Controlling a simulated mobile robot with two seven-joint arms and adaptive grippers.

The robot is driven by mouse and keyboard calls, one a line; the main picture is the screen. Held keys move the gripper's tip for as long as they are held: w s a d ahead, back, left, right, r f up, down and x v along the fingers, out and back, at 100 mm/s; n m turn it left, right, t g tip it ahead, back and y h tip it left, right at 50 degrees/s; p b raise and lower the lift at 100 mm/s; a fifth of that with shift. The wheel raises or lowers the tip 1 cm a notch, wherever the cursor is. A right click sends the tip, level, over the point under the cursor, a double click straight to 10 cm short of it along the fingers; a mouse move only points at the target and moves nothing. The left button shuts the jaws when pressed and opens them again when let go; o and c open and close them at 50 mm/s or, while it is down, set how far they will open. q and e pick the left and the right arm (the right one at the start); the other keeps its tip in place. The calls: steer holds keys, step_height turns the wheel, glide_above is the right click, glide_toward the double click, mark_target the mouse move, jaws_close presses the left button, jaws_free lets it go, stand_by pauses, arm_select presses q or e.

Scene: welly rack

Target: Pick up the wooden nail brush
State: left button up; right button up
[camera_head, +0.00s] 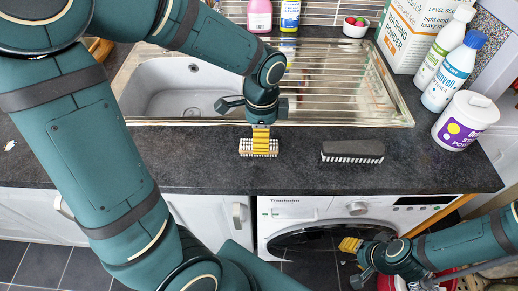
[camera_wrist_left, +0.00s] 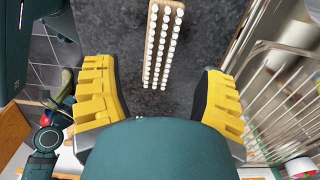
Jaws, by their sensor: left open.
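The wooden nail brush (camera_head: 259,153) lies on the dark worktop in front of the sink, with rows of white bristles. In the left wrist view the brush (camera_wrist_left: 153,50) shows its pale wooden edge and white bristle tufts. My left gripper (camera_head: 261,141) is over the brush, its yellow fingers hiding part of it. In the wrist view the fingers of my left gripper (camera_wrist_left: 158,92) are wide apart, with the brush's near end in line with the gap and clear of both. My right gripper (camera_head: 350,245) is low in front of the washing machine; its finger gap is unclear.
A dark grey brush (camera_head: 352,152) with white bristles lies to the right on the worktop (camera_head: 300,180). A steel sink (camera_head: 190,90) with a ribbed drainer (camera_head: 340,85) is behind. A white tub (camera_head: 465,120), bottles (camera_head: 453,75) and a washing powder box (camera_head: 415,35) stand at right.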

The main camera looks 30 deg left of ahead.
arm_select(q)
steer(key=shift+s+a+f+b, duration=0.1)
steer(key=shift+f+b, duration=0.4)
steer(key=shift+f, duration=0.9)
steer(key=shift+s+a+f+b, duration=0.1)
steer(key=shift+f+b, duration=0.4)
steer(key=shift+f, duration=0.85)
jaws_close()
